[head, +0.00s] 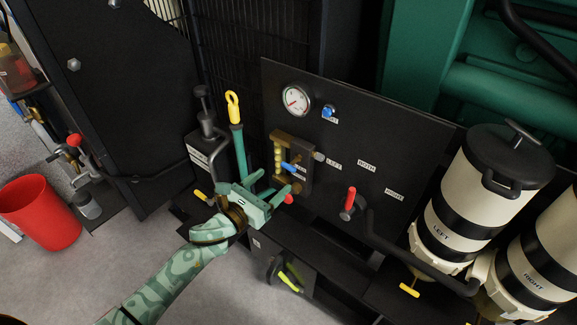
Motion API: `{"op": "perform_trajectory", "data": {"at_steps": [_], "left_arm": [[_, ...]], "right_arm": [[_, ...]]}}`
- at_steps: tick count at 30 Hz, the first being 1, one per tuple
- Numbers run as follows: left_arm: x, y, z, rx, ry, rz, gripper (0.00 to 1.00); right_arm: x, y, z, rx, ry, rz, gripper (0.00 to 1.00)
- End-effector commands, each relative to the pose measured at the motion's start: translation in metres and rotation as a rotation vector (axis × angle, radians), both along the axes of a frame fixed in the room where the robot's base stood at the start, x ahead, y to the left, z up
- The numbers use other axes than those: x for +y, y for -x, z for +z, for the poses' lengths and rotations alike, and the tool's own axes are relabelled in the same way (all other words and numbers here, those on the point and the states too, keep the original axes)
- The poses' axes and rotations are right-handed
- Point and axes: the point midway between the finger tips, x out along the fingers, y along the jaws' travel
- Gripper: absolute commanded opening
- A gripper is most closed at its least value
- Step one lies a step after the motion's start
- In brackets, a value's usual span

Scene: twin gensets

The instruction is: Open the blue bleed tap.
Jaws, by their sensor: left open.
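Two blue parts show on the black panel (385,150). A small blue lever (290,168) sits on a brass fitting (304,152) with a yellowish column, and a blue knob (328,111) sits beside the round gauge (296,99). I cannot read a label that tells which is the bleed tap. My left gripper (276,183) is open and empty, just left of and below the blue lever. Its fingers point up and right toward the brass fitting; whether they touch it I cannot tell. My right gripper is not in view.
A red lever (348,203) stands on the panel between the labels. White-and-black canisters marked LEFT (452,231) and RIGHT (540,275) stand at the right. A yellow-looped upright handle (233,107) rises close behind my left gripper. A red bucket (41,213) stands on the floor.

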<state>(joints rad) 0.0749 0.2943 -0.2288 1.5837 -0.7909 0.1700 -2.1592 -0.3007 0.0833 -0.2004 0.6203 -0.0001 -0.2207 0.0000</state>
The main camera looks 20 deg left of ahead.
Motion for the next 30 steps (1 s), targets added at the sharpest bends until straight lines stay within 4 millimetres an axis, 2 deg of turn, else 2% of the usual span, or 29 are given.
{"op": "perform_trajectory", "data": {"at_steps": [3, 10, 15, 23, 27, 30], "left_arm": [[-0.01, -0.029, -0.001, -0.001, -0.001, 0.001, 0.7], [-0.024, -0.065, -0.002, 0.001, 0.001, 0.0, 0.7], [-0.027, -0.075, -0.001, 0.001, 0.0, 0.001, 0.7], [-0.027, -0.076, -0.001, 0.001, 0.0, 0.001, 0.7], [-0.027, -0.076, -0.001, 0.001, 0.001, 0.001, 0.31], [-0.027, -0.076, -0.001, 0.001, 0.001, 0.0, 0.3]], "right_arm": [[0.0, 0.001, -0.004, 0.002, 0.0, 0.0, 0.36], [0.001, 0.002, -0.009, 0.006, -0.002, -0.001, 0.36], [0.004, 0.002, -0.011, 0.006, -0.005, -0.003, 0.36], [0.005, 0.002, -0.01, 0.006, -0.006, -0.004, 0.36], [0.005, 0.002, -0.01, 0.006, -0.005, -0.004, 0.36], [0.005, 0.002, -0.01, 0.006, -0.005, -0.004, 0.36]]}}
